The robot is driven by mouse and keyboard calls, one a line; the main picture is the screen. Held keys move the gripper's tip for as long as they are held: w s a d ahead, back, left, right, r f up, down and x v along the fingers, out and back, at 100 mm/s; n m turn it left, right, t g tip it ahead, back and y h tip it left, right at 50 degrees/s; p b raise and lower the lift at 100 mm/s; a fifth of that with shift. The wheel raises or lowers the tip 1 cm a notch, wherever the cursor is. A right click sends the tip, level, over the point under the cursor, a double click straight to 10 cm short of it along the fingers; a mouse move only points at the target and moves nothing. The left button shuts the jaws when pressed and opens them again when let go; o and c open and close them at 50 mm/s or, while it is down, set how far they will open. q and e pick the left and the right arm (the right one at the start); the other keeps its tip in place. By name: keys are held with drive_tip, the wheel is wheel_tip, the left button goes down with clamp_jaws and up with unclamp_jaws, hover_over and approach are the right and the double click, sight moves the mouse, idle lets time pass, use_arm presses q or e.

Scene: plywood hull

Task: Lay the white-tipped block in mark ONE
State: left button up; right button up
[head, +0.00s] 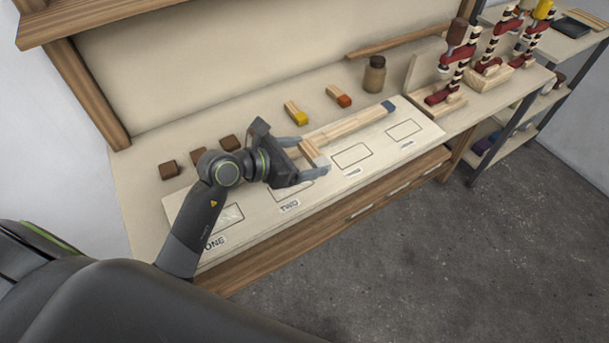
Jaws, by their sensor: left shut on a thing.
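My left gripper (308,160) is shut on a small wooden block with a pale end (313,151), which looks like the white-tipped block. It is over the pale board, between mark TWO and mark THREE; whether the block touches the board is unclear. Mark ONE (229,217) is an outlined rectangle at the board's near left end, with its label below it. My left arm passes close beside it, and the rectangle looks empty. Mark TWO (287,189) is partly covered by the gripper. My right gripper is not in view.
A long wooden strip with a blue-grey end (362,120) lies behind the gripper. A yellow-tipped block (296,113), an orange-tipped block (338,96), a jar (374,75) and three dark blocks (198,155) stand farther back. Mark THREE (352,155) and mark FOUR (404,130) look empty.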

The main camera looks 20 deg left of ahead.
use_arm(q)
wheel_tip(320, 180, down, 2)
drive_tip(key=shift+w+f, duration=0.1)
wheel_tip(320, 180, down, 4)
drive_tip(key=shift+r, duration=0.15)
drive_tip(key=o, duration=0.9)
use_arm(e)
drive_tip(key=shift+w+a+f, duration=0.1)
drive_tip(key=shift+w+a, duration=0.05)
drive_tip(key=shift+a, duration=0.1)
